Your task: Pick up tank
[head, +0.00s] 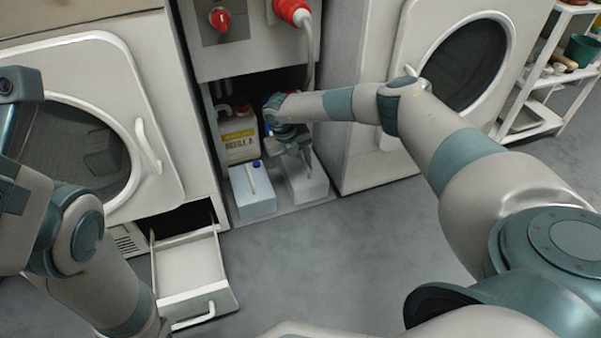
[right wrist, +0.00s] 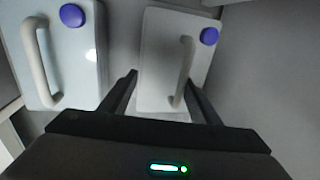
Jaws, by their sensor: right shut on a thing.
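A whitish tank (head: 306,188) with a moulded handle stands at the right in the low bay under the red plugs. In the right wrist view the same tank (right wrist: 160,60) shows its blue cap and handle. My right gripper (head: 303,160) comes down over it from above. Its fingers (right wrist: 163,85) are shut on the tank at its handle; the exact contact is hard to see. A second, pale blue tank (head: 253,192) with a blue cap stands just left of it, also in the right wrist view (right wrist: 75,85). My left gripper's fingers are out of view.
A yellowish labelled canister (head: 239,135) stands behind the tanks. Cabinet walls close the bay at both sides. An open drawer (head: 190,262) juts out at the lower left. Machines with round doors flank the bay. A white shelf (head: 535,105) is at the far right. The grey floor in front is clear.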

